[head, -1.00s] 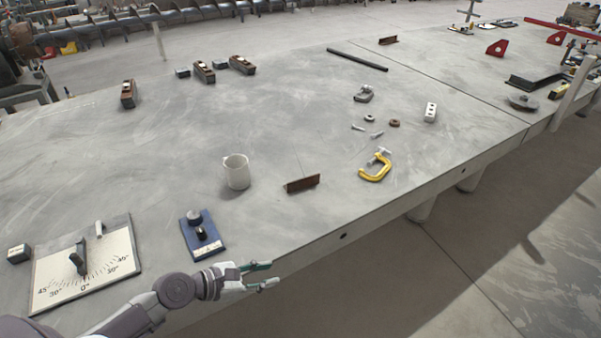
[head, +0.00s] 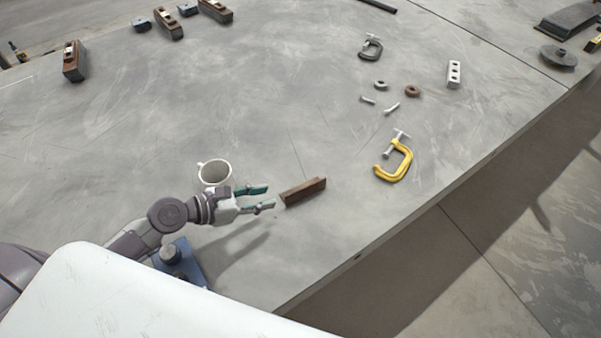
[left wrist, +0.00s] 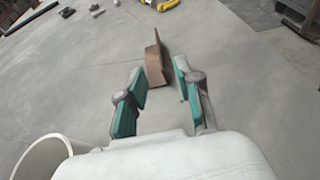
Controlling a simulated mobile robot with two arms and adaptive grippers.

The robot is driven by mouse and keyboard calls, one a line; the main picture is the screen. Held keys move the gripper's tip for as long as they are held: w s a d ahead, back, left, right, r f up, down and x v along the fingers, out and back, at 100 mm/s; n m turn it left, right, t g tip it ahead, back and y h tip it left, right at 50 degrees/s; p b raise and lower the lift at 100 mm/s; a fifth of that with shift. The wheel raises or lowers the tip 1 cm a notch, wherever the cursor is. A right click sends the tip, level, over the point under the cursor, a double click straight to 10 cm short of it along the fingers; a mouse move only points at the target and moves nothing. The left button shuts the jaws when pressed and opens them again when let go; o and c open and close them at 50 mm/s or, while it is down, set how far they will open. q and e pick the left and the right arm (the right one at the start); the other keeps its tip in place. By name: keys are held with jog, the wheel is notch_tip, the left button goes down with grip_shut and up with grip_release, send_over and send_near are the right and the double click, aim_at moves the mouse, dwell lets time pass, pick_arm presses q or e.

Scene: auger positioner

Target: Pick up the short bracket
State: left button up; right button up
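The short bracket (head: 303,191) is a small reddish-brown angle piece lying on the grey table near its front edge. In the left wrist view the bracket (left wrist: 156,62) lies ahead of the fingertips, roughly in line with the gap between them. My left gripper (head: 268,197) is open and empty, with its teal-padded fingers apart and pointing right at the bracket's left end. The left gripper also shows in the left wrist view (left wrist: 160,82). A small gap seems to separate fingertips and bracket. My right gripper is not in view.
A white mug (head: 214,172) stands close behind the left gripper. A blue-based fixture (head: 188,268) is partly hidden under my arm. A yellow clamp (head: 396,160) lies to the right of the bracket, with small bolts and rings behind. The table edge is near in front.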

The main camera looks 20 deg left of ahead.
aim_at(306, 187)
pick_arm(q)
jog(key=x, duration=0.4)
jog(key=shift+w+d+p, duration=0.1)
jog(key=shift+d+p, duration=0.2)
jog(key=shift+d, duration=0.2)
jog(key=shift+x, duration=1.25)
jog(key=shift+w+d+f, duration=0.1)
jog(key=shift+w+f, duration=0.1)
jog(key=shift+w, duration=0.05)
jog(key=shift+w+d+f, duration=0.25)
jog(key=shift+w+f, duration=0.05)
jog(key=shift+w, duration=0.15)
jog(key=x, duration=0.3)
jog(key=shift+w+f, duration=0.2)
jog(key=shift+w, duration=0.2)
jog(key=shift+w+d+f, duration=0.15)
jog(key=shift+c, duration=0.5)
jog(key=c, duration=0.5)
grip_shut()
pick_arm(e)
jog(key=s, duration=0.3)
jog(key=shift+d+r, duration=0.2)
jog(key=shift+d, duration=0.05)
